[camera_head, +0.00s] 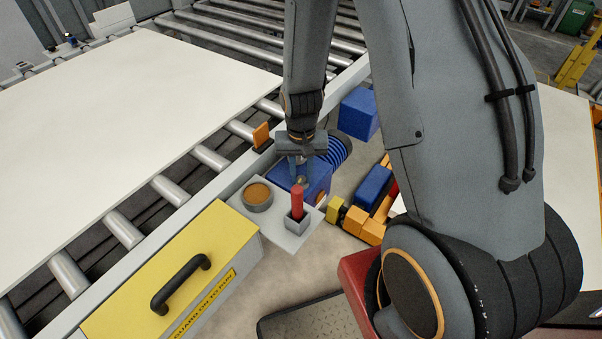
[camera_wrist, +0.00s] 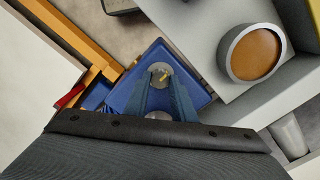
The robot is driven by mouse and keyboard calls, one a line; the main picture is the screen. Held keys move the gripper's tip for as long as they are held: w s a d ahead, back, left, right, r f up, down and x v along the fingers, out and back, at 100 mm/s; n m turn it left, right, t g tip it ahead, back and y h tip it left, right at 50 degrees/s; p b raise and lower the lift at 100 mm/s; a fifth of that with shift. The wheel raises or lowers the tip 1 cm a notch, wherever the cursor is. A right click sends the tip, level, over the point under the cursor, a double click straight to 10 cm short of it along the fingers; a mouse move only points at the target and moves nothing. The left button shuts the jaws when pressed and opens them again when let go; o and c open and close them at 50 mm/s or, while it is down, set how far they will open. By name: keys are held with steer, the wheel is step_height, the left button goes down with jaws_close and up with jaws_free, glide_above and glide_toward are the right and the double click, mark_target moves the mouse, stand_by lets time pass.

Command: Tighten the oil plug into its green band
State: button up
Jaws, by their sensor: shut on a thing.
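The blue pump housing (camera_head: 318,183) sits beside the conveyor rail, and its top also shows in the wrist view (camera_wrist: 195,82). My gripper (camera_head: 299,178) reaches down over this top. In the wrist view my gripper (camera_wrist: 163,84) has its two fingers close together, shut on the oil plug. The plug (camera_wrist: 159,70) is a small grey round piece with a yellow mark, at the fingertips. The fingers hide part of it. I cannot make out the green band in either view.
A grey shelf (camera_head: 274,232) beside the pump carries an orange-filled round cup (camera_head: 257,195) and a red-handled tool (camera_head: 297,200) in a holder. A yellow guard box (camera_head: 160,275) with a black handle stands at left. Orange framing (camera_head: 362,226) lies close at right.

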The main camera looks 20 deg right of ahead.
mark_target(301, 178)
steer(key=shift+m, duration=1.8)
steer(key=o, duration=1.1)
steer(key=shift+c, duration=0.2)
steer(key=shift+r+b, duration=0.45)
steer(key=shift+r, duration=3.45)
